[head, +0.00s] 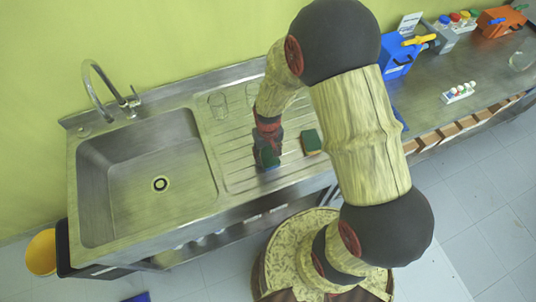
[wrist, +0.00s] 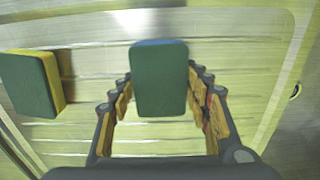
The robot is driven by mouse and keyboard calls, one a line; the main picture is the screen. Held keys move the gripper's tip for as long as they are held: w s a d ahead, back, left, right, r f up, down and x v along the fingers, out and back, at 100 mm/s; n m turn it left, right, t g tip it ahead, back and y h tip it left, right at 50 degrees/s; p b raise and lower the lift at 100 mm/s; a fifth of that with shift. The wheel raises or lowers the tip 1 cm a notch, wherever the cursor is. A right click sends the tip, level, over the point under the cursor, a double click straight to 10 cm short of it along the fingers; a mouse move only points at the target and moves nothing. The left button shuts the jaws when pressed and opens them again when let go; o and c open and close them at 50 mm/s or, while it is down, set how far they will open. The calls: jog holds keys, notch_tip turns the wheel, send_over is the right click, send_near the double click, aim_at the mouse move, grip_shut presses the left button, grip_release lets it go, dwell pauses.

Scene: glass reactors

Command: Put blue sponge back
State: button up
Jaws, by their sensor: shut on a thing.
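The blue sponge (wrist: 159,80), with a green pad on top and a blue edge showing at its far side, stands between my two fingers in the wrist view. My gripper (wrist: 160,88) is shut on it. In the head view my gripper (head: 267,148) points down over the sink's ribbed drainboard, with the sponge small and partly hidden at its tip. I cannot tell whether the sponge touches the drainboard.
A green-and-yellow sponge (head: 311,142) lies on the drainboard (head: 236,170) just right of my gripper; it also shows in the wrist view (wrist: 33,84). Clear glasses (head: 217,105) stand behind. The empty sink basin (head: 150,185) is to the left.

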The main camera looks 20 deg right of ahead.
jog(key=shift+f, duration=0.1)
jog(key=o, duration=1.2)
notch_tip(320, 180, up, 12)
jog(key=p, duration=0.1)
notch_tip(320, 180, up, 16)
jog(key=t, duration=0.3)
send_over(268, 155)
jog(key=s, duration=0.4)
jog(key=s+r+t, duration=0.1)
jog(key=s+r, duration=0.4)
jog(key=s+r+t, duration=0.1)
jog(key=s+r, duration=0.4)
jog(key=shift+r+t, duration=0.3)
jog(key=shift+r, duration=0.1)
